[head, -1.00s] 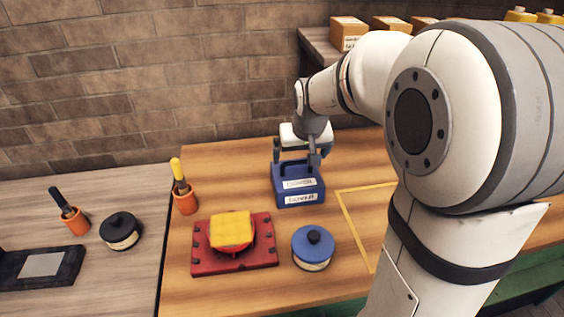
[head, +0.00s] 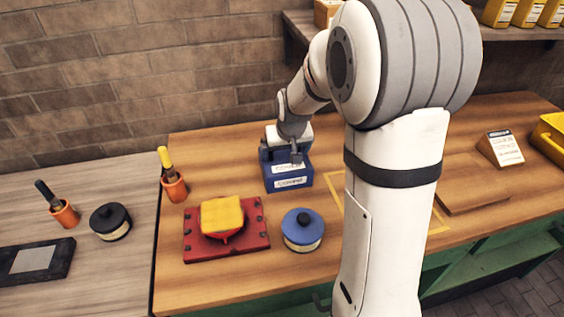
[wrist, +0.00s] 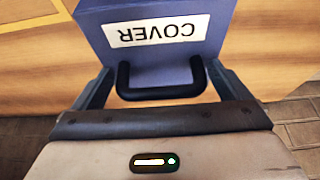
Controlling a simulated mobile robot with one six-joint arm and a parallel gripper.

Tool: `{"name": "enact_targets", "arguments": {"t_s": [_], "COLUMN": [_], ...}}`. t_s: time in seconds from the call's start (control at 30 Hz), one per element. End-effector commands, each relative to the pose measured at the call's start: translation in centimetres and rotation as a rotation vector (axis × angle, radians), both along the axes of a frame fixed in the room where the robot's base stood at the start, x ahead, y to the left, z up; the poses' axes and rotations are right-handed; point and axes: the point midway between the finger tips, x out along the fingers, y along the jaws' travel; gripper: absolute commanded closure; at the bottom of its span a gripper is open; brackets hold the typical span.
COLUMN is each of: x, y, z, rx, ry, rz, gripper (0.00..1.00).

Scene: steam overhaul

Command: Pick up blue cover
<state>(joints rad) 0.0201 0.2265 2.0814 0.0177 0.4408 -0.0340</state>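The blue cover (head: 288,173) is a box-like piece with white labels, standing on the wooden bench near the back wall. In the wrist view the cover (wrist: 158,62) shows an upside-down COVER label and a black bar handle (wrist: 162,94). My gripper (head: 295,152) is down at the top of the cover. In the wrist view its fingers (wrist: 160,76) are spread apart, one on each side of the handle. They look very close to the handle's ends; contact is not clear. The handle is mostly hidden in the head view.
A red plate (head: 252,244) with a yellow piece (head: 222,216) lies in front left of the cover. A blue lidded tin (head: 302,230) stands in front. An orange cup (head: 174,188) with a yellow-handled tool stands left. A yellow outlined area is partly behind my arm.

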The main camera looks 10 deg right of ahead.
Motion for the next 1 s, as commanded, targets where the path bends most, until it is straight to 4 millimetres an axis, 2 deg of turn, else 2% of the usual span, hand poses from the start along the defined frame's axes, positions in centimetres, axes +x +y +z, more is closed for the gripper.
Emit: {"name": "enact_targets", "arguments": {"t_s": [0.07,0.53,0.83,1.0], "x": [0.0,0.0,0.1,0.1], "y": [0.0,0.1,0.1,0.1], "z": [0.0,0.0,0.6,3.2], "rx": [0.000,0.000,0.000,0.000], "ry": [0.000,0.000,-0.003,-0.007], "rz": [0.000,0.001,0.001,0.001], "gripper": [0.11,0.49,0.50,0.50]}}
